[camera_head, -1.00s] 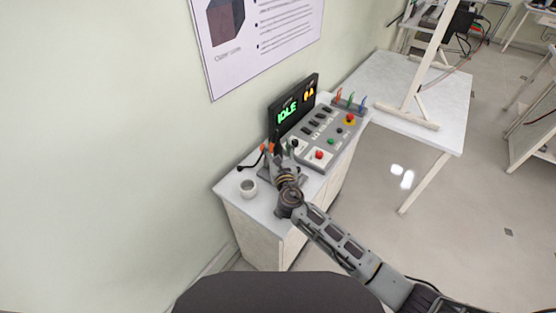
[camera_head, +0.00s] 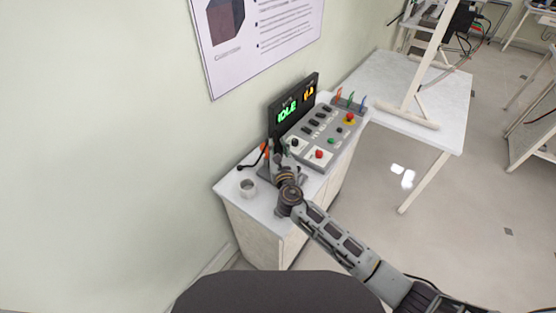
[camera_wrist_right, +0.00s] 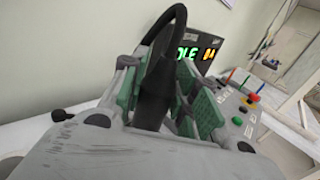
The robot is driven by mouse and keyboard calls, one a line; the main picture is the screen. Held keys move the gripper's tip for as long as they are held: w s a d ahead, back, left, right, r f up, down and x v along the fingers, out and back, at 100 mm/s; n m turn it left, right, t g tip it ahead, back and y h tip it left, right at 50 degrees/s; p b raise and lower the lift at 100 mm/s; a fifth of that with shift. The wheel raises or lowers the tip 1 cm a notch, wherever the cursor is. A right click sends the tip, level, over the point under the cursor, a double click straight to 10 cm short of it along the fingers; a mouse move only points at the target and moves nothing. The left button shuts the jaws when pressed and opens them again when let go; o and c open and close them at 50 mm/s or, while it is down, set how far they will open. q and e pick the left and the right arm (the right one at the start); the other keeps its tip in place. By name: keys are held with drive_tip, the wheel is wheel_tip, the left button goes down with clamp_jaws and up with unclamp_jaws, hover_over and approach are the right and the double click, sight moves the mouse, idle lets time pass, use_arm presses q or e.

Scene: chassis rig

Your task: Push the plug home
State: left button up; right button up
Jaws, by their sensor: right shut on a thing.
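My right gripper (camera_head: 277,160) is over the left part of the bench, beside the control panel, in the head view. In the right wrist view its green-padded fingers (camera_wrist_right: 160,95) are shut on a black plug (camera_wrist_right: 152,103), one on each side. A thick black cable (camera_wrist_right: 172,22) arches up from the plug. In the head view, a dark cable (camera_head: 246,165) lies left of the gripper and ends on the bench top. The plug's tip and the socket are hidden behind the gripper, so I cannot tell how deep the plug sits. My left gripper is not in view.
A control panel (camera_head: 322,133) with buttons and a lit display (camera_head: 288,111) reading IDLE stands right of the gripper. The wall is close behind. A white table (camera_head: 400,85) adjoins on the right.

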drive_tip(key=shift+r, duration=0.2)
clamp_jaws()
drive_tip(key=shift+r+p, duration=0.6)
drive_tip(key=shift+r, duration=4.3)
drive_tip(key=shift+w, duration=0.1)
